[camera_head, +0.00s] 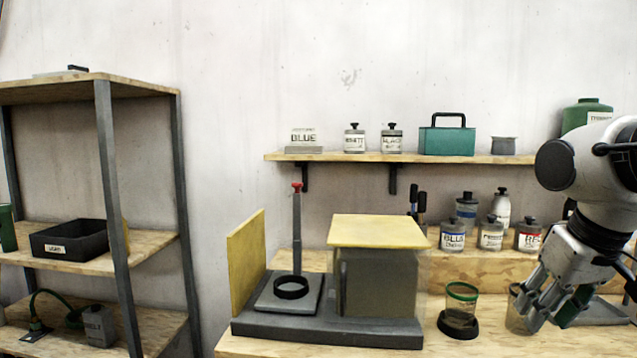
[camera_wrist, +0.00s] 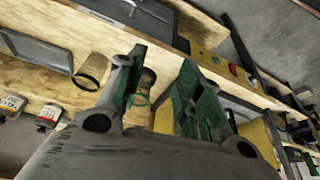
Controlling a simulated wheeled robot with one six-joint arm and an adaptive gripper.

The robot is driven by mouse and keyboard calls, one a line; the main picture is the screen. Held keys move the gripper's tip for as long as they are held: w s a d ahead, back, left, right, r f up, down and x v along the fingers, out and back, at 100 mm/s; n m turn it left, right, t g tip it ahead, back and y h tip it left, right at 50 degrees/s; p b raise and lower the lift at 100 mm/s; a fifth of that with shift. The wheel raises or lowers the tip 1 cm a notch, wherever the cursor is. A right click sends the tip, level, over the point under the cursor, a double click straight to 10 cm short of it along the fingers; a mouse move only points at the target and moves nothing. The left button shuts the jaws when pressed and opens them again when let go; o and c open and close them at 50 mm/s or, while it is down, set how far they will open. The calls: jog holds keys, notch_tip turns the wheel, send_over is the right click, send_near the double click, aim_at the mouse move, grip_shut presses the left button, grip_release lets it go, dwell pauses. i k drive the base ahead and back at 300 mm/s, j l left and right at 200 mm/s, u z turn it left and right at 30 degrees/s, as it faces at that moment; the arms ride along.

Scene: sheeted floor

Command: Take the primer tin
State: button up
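I cannot read for certain which tin is labelled primer. Several small labelled tins stand at the back of the bench in the head view: a blue-labelled tin (camera_head: 453,237), a white-labelled tin (camera_head: 491,235) whose word is too small to read, and a red-labelled tin (camera_head: 530,236). Two labelled tins show at the left of the wrist view, one of them a small tin (camera_wrist: 47,117). My gripper (camera_head: 550,305) is over the right of the bench, in front of the tins. In the wrist view its fingers (camera_wrist: 158,85) are apart, with no tin between them.
A cup (camera_head: 518,310) is partly hidden beside my gripper; a green-rimmed cup (camera_head: 461,300) stands left of it. A grey box with a yellow lid (camera_head: 380,232) fills the bench middle. The wall shelf (camera_head: 345,156) overhangs the bench tins. A rack (camera_head: 110,90) stands left.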

aim_at(488, 239)
jog(key=i+j+z, duration=0.1)
jog(key=j, duration=0.45)
jog(key=i+j+z, duration=0.1)
jog(key=j, duration=0.5)
jog(key=i+j+z, duration=0.15)
jog(key=j, duration=0.4)
jog(key=j+z, duration=0.15)
jog(key=z, duration=0.95)
jog(key=i+l+u, duration=0.3)
jog(key=l, duration=0.15)
jog(key=l+u, duration=0.25)
jog(key=l, duration=0.15)
jog(key=i+l+u, duration=0.15)
jog(key=l+u, duration=0.15)
jog(key=l, duration=0.25)
jog(key=l+u, duration=0.25)
jog(key=l, duration=0.25)
jog(key=i, duration=0.15)
